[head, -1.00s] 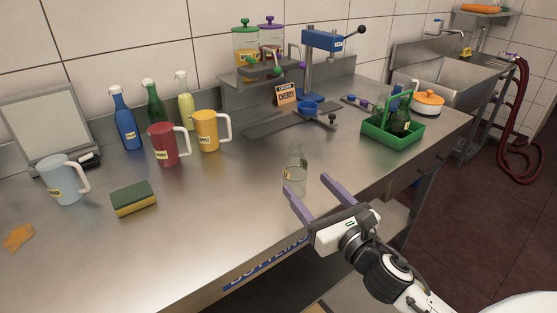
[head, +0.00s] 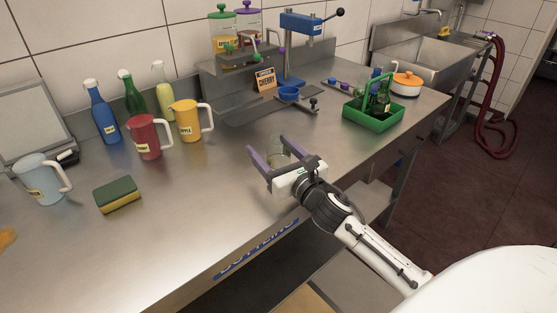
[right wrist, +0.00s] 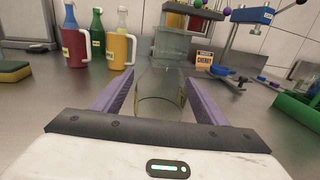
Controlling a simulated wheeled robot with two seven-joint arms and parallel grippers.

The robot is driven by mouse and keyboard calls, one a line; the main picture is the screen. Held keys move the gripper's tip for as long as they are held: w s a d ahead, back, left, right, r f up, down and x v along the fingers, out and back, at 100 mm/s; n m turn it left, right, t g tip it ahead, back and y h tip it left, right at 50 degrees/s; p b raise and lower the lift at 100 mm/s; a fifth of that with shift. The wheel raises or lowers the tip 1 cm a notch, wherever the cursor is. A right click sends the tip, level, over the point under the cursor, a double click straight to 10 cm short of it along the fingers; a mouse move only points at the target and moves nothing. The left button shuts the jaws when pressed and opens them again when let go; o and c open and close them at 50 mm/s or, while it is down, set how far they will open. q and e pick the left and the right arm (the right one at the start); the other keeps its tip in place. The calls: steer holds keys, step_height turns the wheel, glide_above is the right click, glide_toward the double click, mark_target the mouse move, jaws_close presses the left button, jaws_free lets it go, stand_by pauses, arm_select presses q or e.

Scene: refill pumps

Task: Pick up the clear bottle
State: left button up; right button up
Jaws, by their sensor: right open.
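The clear bottle (head: 277,152) stands upright on the steel counter, empty-looking and see-through. My right gripper (head: 267,146) is open, with its two purple fingers on either side of the bottle. In the right wrist view the clear bottle (right wrist: 162,92) shows between the open fingers of my right gripper (right wrist: 160,80), its lower body nearest the palm. I cannot tell whether either finger touches the glass. The gripper partly hides the bottle in the head view. My left gripper is not in view.
Behind stand a red jug (head: 146,137), a yellow jug (head: 188,120) and several coloured bottles. A sponge (head: 118,195) lies at left. A green crate (head: 371,119) with bottles stands at right, and a blue press (head: 300,24) at the back. The front-left counter is mostly clear.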

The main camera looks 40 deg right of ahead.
steer(key=c, duration=1.2)
